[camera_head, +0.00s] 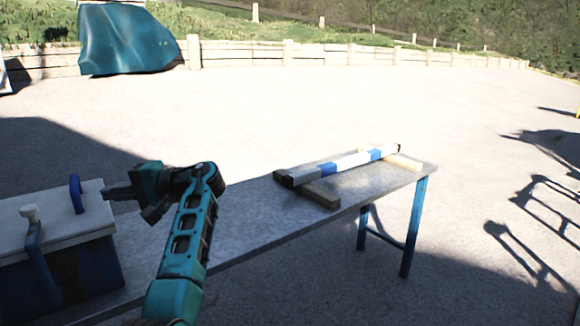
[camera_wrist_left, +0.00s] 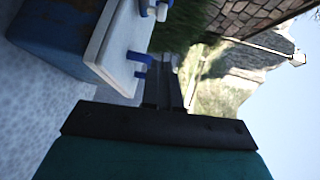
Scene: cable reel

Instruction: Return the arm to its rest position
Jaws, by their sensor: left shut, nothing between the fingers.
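My left arm, teal and black, rises from the bottom of the head view. Its left gripper (camera_head: 108,193) points left, above the table and close to the right side of a blue box with a white lid. The gripper is shut and empty. In the left wrist view the dark fingers (camera_wrist_left: 168,88) lie together, apart from the blue handle on the lid. My right gripper is in neither view.
The grey table (camera_head: 262,215) with blue legs carries the blue box (camera_head: 75,275), its white lid (camera_head: 60,222) and blue handle (camera_head: 76,194). A white and blue bar (camera_head: 345,163) rests on two wooden blocks at the far right end. Open paved ground surrounds the table.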

